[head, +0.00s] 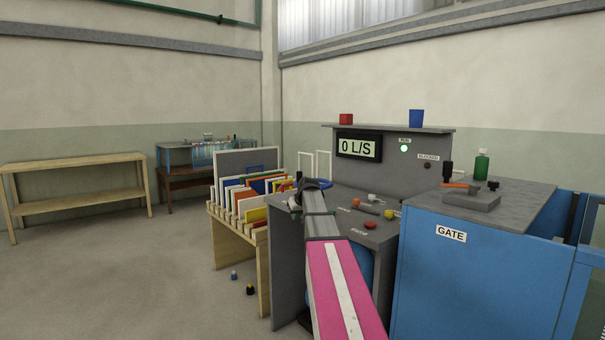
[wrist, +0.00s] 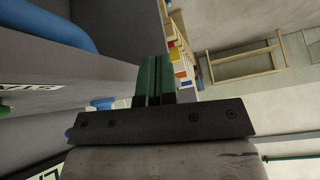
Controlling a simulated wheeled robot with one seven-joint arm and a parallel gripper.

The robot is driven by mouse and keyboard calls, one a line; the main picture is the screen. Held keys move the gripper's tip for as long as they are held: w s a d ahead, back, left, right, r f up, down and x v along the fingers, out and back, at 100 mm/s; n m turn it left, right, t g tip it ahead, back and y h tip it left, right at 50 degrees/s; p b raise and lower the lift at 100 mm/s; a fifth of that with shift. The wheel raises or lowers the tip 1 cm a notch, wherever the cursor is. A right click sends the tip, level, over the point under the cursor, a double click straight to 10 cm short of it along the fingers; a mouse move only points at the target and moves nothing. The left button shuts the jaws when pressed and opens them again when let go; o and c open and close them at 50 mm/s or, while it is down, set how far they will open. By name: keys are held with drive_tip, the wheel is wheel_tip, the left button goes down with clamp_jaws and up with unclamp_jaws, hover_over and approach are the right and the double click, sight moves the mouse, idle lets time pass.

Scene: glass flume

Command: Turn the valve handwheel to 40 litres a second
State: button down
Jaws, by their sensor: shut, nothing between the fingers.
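The flow display (head: 359,146) on the grey back panel reads 0 L/S. A blue rounded part (head: 320,184) shows just behind the end of my arm in the head view; it may be the valve handwheel, but most of it is hidden. My gripper (head: 298,187) is at the left edge of the grey console. In the wrist view its green fingers (wrist: 154,70) are together with nothing between them. A thick blue curved pipe (wrist: 65,28) is at upper left of the wrist view, apart from the fingers. I cannot tell any handwheel angle.
The grey console (head: 385,235) carries small red, orange and yellow knobs. The green lamp (head: 404,148) is lit; the lamp by BLOCKED (head: 428,165) is dark. A blue GATE cabinet (head: 480,275) stands right. A wooden rack (head: 236,232) of coloured boards stands left. Floor at far left is clear.

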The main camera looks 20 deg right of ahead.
drive_tip(key=w+d+r+t, duration=0.1)
drive_tip(key=w+d+r, duration=0.1)
drive_tip(key=d+r, duration=0.35)
drive_tip(key=w+d+r+t, duration=0.1)
drive_tip(key=w+d+r, duration=0.15)
drive_tip(key=r, duration=0.65)
drive_tip(key=w+d+r+t, duration=0.1)
drive_tip(key=w+d+r, duration=0.25)
drive_tip(key=r, duration=0.35)
approach(300, 175)
wheel_tip(300, 175, down, 4)
drive_tip(key=w, duration=0.3)
drive_tip(key=shift+w+a+f+n, duration=0.1)
drive_tip(key=shift+w+a+n, duration=0.05)
drive_tip(key=shift+n, duration=0.25)
drive_tip(key=shift+w+a, duration=0.15)
drive_tip(key=shift+w, duration=0.65)
drive_tip(key=shift+w+a, duration=0.1)
drive_tip(key=shift+a, duration=0.1)
